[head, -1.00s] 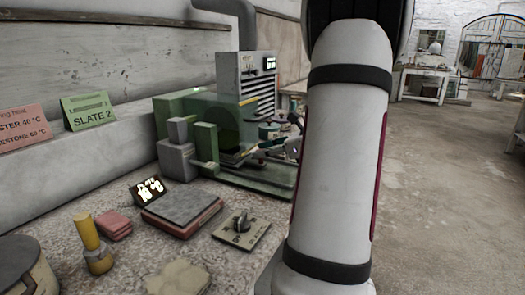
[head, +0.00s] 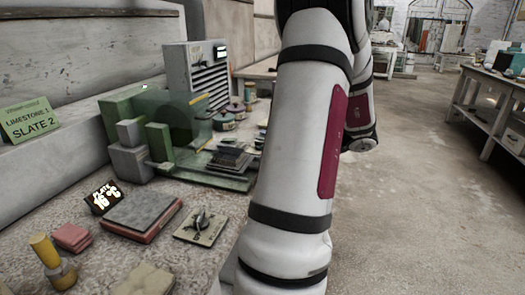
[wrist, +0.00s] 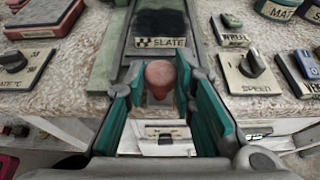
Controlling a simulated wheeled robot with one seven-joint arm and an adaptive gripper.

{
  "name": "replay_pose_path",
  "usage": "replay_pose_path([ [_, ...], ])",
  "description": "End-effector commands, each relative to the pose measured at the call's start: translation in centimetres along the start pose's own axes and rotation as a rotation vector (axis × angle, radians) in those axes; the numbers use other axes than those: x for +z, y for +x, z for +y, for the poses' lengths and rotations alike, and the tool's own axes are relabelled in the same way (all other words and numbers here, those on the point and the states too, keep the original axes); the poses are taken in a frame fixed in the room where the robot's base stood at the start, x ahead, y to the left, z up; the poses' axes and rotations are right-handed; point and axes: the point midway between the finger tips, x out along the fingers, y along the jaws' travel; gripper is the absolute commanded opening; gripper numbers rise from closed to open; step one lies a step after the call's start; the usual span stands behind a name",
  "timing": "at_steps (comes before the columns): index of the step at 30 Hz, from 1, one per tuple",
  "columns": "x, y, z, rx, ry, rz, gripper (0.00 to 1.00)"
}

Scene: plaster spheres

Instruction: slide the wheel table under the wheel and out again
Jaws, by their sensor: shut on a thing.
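The wheel table (wrist: 205,58) shows in the wrist view as a flat slide carrying a dark slate piece (wrist: 160,22), with a SLATE label at its near end. A red knob (wrist: 159,76) stands at that near end. My gripper (wrist: 158,80) has its teal-padded fingers on both sides of the knob and is shut on it. In the head view the wheel (head: 181,134) is a dark disc behind a translucent green guard on the green machine. The wheel table (head: 234,160) is to the right of the guard. My arm hides the gripper there.
A SPEED dial (wrist: 254,64) is right of the knob and a temperature dial (wrist: 14,62) is left. In the head view a plate with a red base (head: 142,212), a dial panel (head: 201,225) and a yellow-handled tool (head: 50,260) lie in front of the machine.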

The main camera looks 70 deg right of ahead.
Motion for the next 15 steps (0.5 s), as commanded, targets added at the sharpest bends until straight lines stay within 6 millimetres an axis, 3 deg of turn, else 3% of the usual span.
replay_pose_path([
  [10, -0.34, -0.53, 0.01, -0.005, 0.003, 0.006, 0.00],
  [11, -0.35, -0.55, 0.01, -0.005, 0.003, 0.006, 0.28],
  [12, -0.36, -0.55, 0.01, -0.005, 0.003, 0.007, 0.37],
  [13, -0.34, -0.54, 0.01, -0.005, 0.003, 0.006, 0.43],
  [15, -0.30, -0.47, 0.00, -0.004, 0.002, 0.005, 0.43],
])
